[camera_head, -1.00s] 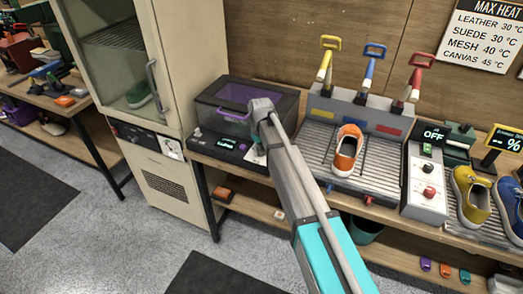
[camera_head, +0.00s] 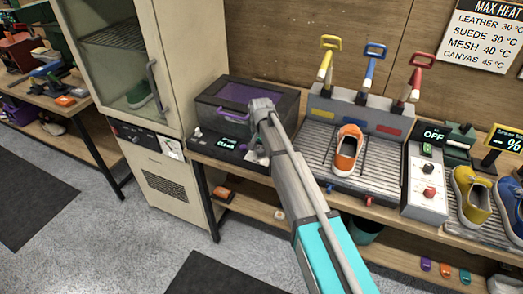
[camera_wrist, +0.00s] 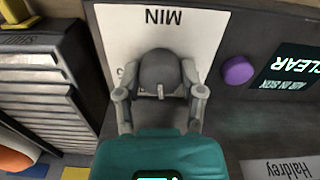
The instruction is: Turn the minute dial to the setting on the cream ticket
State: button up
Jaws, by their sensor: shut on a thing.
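The minute dial (camera_wrist: 158,70) is a dark grey round knob on a white plate (camera_wrist: 110,30) marked MIN, which appears upside down in the wrist view. My gripper (camera_wrist: 160,92) has its two fingers closed on either side of the knob. In the head view my gripper (camera_head: 262,150) is at the front right of the purple-lidded box (camera_head: 225,100), and the arm hides most of the dial there.
A purple button (camera_wrist: 238,70) and a lit display (camera_wrist: 290,68) reading CLEAR lie beside the dial. An orange shoe (camera_head: 347,150) stands on the ribbed tray (camera_head: 385,180) to the right. A cream cabinet (camera_head: 180,70) stands close on the left.

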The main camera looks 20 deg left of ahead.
aim_at(261, 149)
jog(key=m, duration=1.1)
jog(key=shift+m, duration=1.9)
jog(key=o, duration=1.2)
jog(key=shift+c, duration=0.2)
jog(key=shift+r, duration=0.1)
notch_tip(261, 149, up, 9)
jog(key=p, duration=0.9)
